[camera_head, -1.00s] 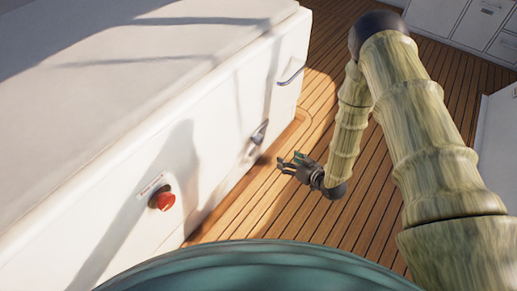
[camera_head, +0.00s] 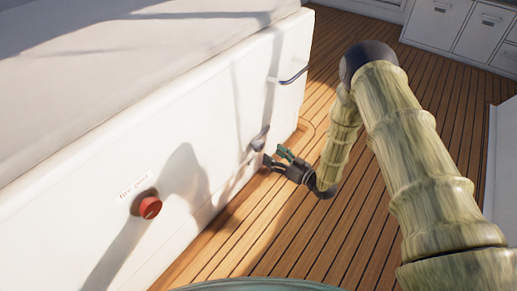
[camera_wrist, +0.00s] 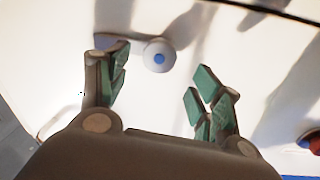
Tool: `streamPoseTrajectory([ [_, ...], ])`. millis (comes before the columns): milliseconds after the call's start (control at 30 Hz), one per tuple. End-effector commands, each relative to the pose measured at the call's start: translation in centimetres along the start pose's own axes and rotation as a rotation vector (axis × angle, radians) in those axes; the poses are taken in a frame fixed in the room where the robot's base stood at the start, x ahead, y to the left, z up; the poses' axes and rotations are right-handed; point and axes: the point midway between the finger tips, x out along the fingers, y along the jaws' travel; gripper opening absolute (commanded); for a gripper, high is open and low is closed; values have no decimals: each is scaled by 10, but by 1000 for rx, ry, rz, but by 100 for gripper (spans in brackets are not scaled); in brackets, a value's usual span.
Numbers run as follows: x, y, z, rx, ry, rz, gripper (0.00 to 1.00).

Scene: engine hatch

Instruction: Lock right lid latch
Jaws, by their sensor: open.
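The latch (camera_head: 259,141) is a small grey fitting on the white side panel (camera_head: 225,120), near its far end. In the wrist view, a round pale knob with a blue centre (camera_wrist: 158,55) sits on the white surface, slightly beyond and between my fingertips; it appears to be this latch. My gripper (camera_head: 275,156) is open and empty, with green finger pads, pointing at the panel close beside the latch. In the wrist view the two fingers of my gripper (camera_wrist: 160,82) are spread apart. I cannot tell whether they touch anything, or which way the latch is turned.
A red knob (camera_head: 149,206) sticks out of the panel nearer to me, beside a small label (camera_head: 134,188); it also shows in the wrist view (camera_wrist: 314,141). A bar handle (camera_head: 291,76) is farther along. Open wooden deck (camera_head: 255,240) lies right of the panel. Cabinets (camera_head: 460,32) stand behind.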

Motion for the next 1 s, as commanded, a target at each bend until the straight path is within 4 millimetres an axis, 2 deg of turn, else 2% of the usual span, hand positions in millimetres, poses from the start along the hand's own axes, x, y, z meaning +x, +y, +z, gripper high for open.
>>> streamPoseTrajectory([
  [100, 22, 0, 3, -4, 2, -3, 65],
  [300, 53, 0, 3, -3, 1, -2, 65],
  [500, 75, 0, 2, -1, 1, 0, 65],
  [700, 83, 0, 1, -1, -1, 0, 65],
  [967, 84, 0, 0, -1, -1, 0, 65],
  [1000, 84, 0, 0, -1, -1, 0, 58],
])
